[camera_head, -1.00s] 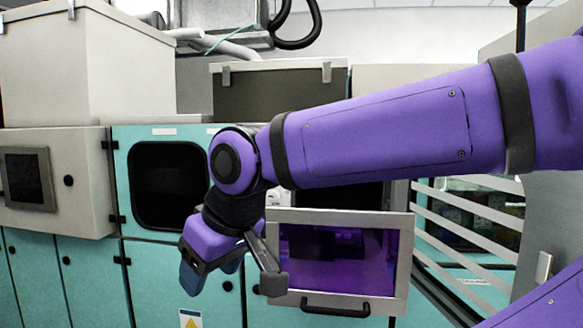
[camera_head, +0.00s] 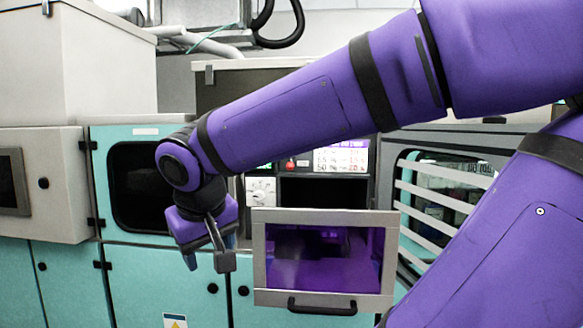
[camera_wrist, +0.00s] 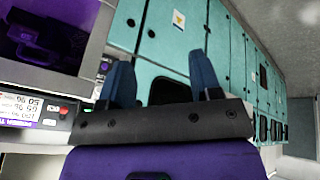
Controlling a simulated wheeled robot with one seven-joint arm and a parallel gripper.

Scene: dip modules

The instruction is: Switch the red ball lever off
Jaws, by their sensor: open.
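A framed door with a purple window (camera_head: 322,262) and a black handle (camera_head: 322,307) sits below the display (camera_head: 341,158). A white dial panel (camera_head: 261,191) is left of an open dark recess. Teal cabinets (camera_head: 60,285) line the left; a slatted window (camera_head: 440,205) is right.

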